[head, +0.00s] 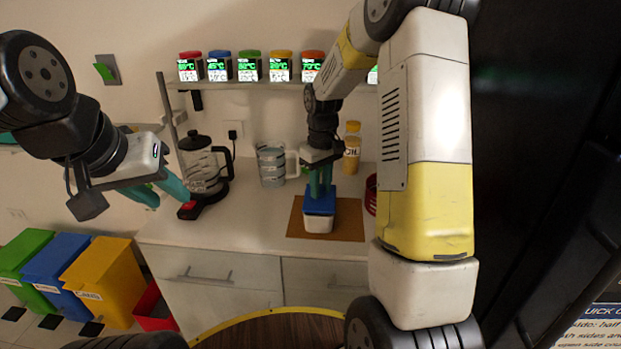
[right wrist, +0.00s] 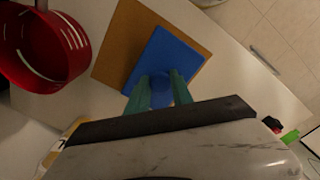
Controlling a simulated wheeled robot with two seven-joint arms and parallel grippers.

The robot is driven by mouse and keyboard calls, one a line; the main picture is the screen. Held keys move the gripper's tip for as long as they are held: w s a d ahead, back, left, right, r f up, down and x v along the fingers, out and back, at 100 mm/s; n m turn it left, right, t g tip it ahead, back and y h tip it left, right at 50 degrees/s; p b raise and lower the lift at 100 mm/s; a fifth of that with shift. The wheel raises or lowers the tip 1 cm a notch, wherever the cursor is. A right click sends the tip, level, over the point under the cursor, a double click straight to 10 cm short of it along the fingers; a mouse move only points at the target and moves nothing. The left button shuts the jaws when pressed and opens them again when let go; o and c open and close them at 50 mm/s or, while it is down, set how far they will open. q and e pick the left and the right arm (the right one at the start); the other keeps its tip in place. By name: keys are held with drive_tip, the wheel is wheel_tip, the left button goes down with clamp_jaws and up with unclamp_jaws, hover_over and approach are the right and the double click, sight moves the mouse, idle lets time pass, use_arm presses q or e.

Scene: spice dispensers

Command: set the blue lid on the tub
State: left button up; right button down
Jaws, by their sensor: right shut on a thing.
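The blue lid (head: 319,207) is over the top of the white tub (head: 318,225), which stands on a brown mat (head: 350,228) on the counter. I cannot tell whether the lid is fully seated. My right gripper (head: 319,189) points down with its green fingers shut on the lid's knob. In the right wrist view, the lid (right wrist: 172,53) looks like a flat blue square with a round knob between the fingertips (right wrist: 161,80), and it hides the tub. My left gripper (head: 160,193) is open and empty, in the air left of the coffee maker.
A shelf above holds several spice dispensers (head: 250,67). Coloured bins (head: 103,277) stand on the floor at left.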

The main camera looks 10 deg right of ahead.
sight(321, 189)
drive_tip(key=shift+f, duration=0.2)
drive_tip(key=shift+f, duration=0.4)
drive_tip(key=c, duration=1.1)
unclamp_jaws()
wheel_tip(321, 189, up, 13)
drive_tip(key=shift+s+a+r+m+t+y, duration=0.35)
drive_tip(key=shift+s+r+m+t, duration=0.65)
drive_tip(key=shift+s, duration=3.05)
drive_tip(key=shift+s+a+r+m+t+y, duration=0.4)
drive_tip(key=shift+s+r+m+t, duration=0.6)
drive_tip(key=shift+s, duration=3.05)
drive_tip(key=shift+s+a+r+m+t+y, duration=0.5)
drive_tip(key=shift+s+r+t, duration=0.8)
drive_tip(key=shift+s, duration=2.75)
